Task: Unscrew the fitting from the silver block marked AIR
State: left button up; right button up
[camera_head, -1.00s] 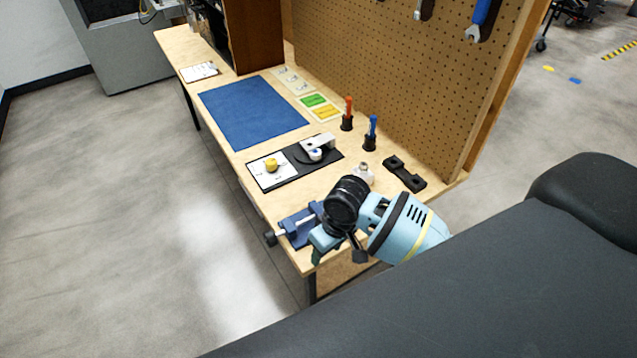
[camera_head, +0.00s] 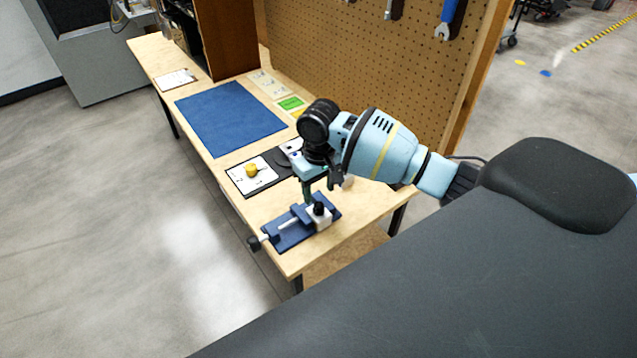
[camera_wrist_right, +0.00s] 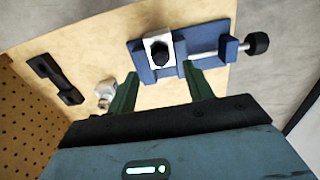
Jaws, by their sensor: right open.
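A silver block (camera_wrist_right: 157,44) sits in a blue vise (camera_wrist_right: 205,38) on the bench, with a dark fitting (camera_wrist_right: 160,56) on it. In the head view the vise (camera_head: 276,236) is near the bench's front end, with the block (camera_head: 318,223) and black fitting (camera_head: 319,208) showing. No AIR marking is readable. My right gripper (camera_wrist_right: 160,72) is open and empty, its green fingers apart and pointing toward the block. In the head view the right gripper (camera_head: 307,197) is just behind the fitting; contact cannot be told. My left gripper is out of view.
A small pale metal part (camera_wrist_right: 104,92) stands beside one finger, and a black holder (camera_wrist_right: 54,78) lies farther off. A dark tray with a white plate and yellow knob (camera_head: 252,170), and a blue mat (camera_head: 228,117), lie beyond. A pegboard (camera_head: 400,80) edges the bench.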

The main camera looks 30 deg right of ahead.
aim_at(319, 205)
notch_tip(319, 205, down, 5)
jog(key=shift+f, duration=0.1)
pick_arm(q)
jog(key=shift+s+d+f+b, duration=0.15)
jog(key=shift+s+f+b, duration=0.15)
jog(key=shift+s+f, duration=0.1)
pick_arm(e)
jog(key=shift+f, duration=0.6)
jog(key=c, duration=1.1)
jog(key=shift+o, duration=0.2)
jog(key=n, duration=0.3)
jog(key=shift+n, duration=0.4)
jog(key=shift+n, duration=0.3)
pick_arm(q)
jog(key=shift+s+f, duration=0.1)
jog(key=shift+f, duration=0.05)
pick_arm(e)
jog(key=n, duration=0.3)
jog(key=shift+n, duration=0.4)
